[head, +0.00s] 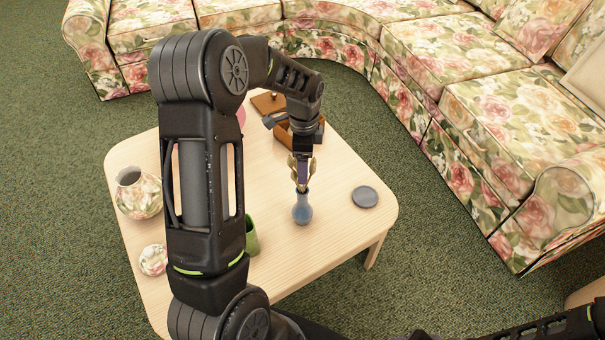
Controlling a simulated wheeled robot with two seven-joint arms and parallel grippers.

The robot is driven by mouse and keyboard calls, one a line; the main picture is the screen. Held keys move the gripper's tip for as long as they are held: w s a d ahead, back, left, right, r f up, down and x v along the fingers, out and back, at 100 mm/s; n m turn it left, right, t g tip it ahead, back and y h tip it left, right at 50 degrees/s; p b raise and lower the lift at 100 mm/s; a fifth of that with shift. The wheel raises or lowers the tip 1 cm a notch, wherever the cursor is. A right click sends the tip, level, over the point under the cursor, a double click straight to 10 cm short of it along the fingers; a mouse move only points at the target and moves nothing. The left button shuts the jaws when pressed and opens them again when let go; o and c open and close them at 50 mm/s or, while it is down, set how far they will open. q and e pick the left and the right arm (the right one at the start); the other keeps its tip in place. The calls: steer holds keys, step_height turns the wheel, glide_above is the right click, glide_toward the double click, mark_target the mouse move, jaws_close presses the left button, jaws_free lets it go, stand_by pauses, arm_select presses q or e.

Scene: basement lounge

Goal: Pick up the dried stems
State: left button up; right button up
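The dried stems (312,174) are tan and leafy and stand upright in a small blue vase (302,210) on the wooden table. My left gripper (302,181) points down at the stems from above, just over the vase mouth. Its fingers overlap the stems in the head view, with leaves showing on both sides. The gap between the fingers is too small to see, so I cannot tell whether they grip. My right arm shows only at the bottom right edge, and its gripper is out of view.
The table (335,170) also holds a grey disc (365,196), a green cup (251,241), a floral vase (138,197), a small floral piece (153,260), a brown box (283,134) and a wooden board (266,103). A floral sofa (455,75) curves around behind and right.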

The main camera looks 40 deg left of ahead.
mark_target(302, 189)
arm_select(q)
steer(key=shift+f, duration=0.65)
step_height(302, 189, down, 5)
steer(key=shift+s+f, duration=0.1)
steer(key=shift+s, duration=0.05)
steer(key=shift+c, duration=0.3)
steer(key=c, duration=1.3)
